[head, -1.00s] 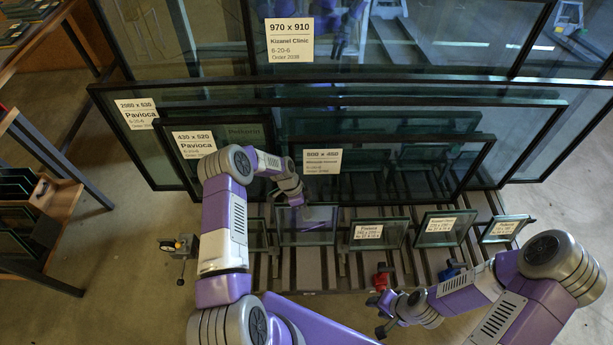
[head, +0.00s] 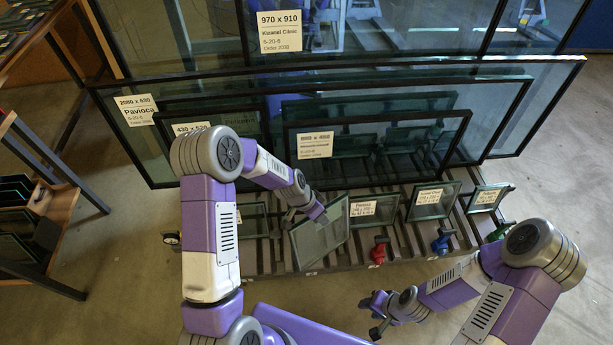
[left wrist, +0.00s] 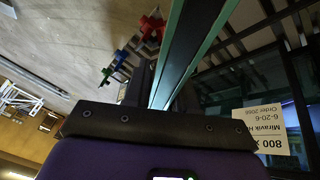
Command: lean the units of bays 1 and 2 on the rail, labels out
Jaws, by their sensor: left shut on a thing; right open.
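My left gripper (head: 312,212) is shut on the top edge of a small glass unit (head: 320,241), which hangs tilted at the rack's front. No label shows on its face in the head view. The left wrist view shows its long green-edged side (left wrist: 192,45) between my jaws. To the left, another small unit (head: 253,222) stands partly behind my arm, its label partly hidden. To the right stand three small labelled units (head: 385,212), (head: 447,202), (head: 492,199). My right gripper (head: 376,315) is open and empty in front of the rack. Bay numbers are not readable.
The slatted rack (head: 345,262) carries large framed panes behind the small units, one labelled 970 x 910 (head: 280,32). Red (head: 378,251) and blue (head: 442,241) clamps sit along its front edge. A shelf (head: 55,215) stands at left. The floor at front right is clear.

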